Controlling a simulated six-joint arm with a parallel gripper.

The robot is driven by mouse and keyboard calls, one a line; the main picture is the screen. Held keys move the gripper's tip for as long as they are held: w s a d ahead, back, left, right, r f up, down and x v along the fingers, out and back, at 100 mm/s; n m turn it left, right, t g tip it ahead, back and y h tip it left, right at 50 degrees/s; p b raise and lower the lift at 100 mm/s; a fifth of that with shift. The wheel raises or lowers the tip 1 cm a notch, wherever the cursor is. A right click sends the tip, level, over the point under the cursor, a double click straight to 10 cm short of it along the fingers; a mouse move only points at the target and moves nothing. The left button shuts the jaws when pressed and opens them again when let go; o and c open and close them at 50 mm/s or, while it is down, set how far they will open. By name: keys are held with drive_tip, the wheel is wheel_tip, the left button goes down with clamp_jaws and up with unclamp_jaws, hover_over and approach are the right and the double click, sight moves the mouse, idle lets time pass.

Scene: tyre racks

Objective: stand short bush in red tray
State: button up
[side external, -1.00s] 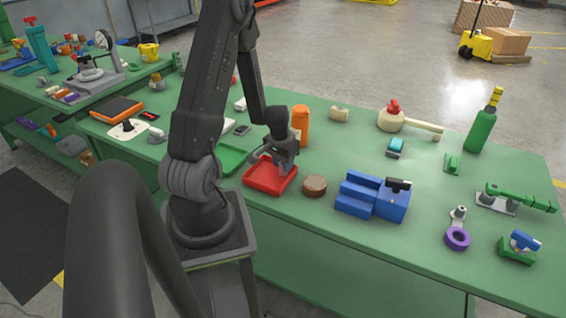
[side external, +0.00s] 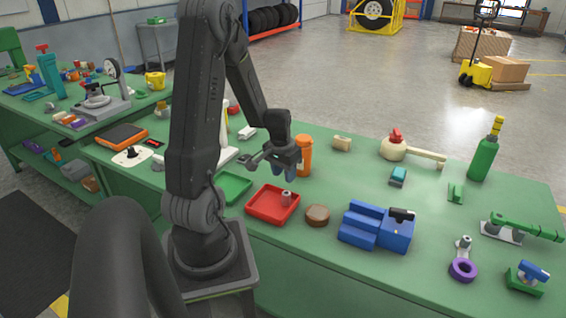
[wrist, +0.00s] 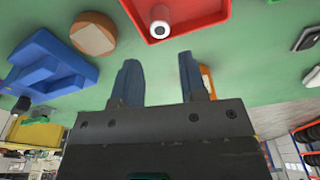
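The short bush (side external: 286,198), a small grey cylinder, stands upright in the red tray (side external: 262,214), near the tray's far right part. In the wrist view the bush (wrist: 160,28) shows a pale ring end with a dark hole, inside the red tray (wrist: 196,22). My gripper (side external: 284,174) is above and behind the tray, apart from the bush. In the wrist view my gripper (wrist: 158,75) has its two blue fingers spread with nothing between them.
A green tray (side external: 236,187) lies left of the red tray. A brown round piece (side external: 317,215) and a blue stepped block (side external: 362,226) stand to the right. An orange cylinder (side external: 305,158) stands close behind my gripper.

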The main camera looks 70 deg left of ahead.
drive_tip(key=w+d+r+m+t, duration=0.2)
drive_tip(key=w+d+r+m, duration=0.15)
drive_tip(key=d+r, duration=1.25)
drive_tip(key=s+d+r+m+t, duration=0.1)
drive_tip(key=s+d+r, duration=0.1)
drive_tip(key=d, duration=0.4)
drive_tip(key=s+d+r+m+t, duration=0.1)
drive_tip(key=s+d+r+m, duration=0.1)
drive_tip(key=s+d, duration=0.3)
drive_tip(key=shift+d+r+h, duration=0.35)
drive_tip(key=shift+h, duration=0.05)
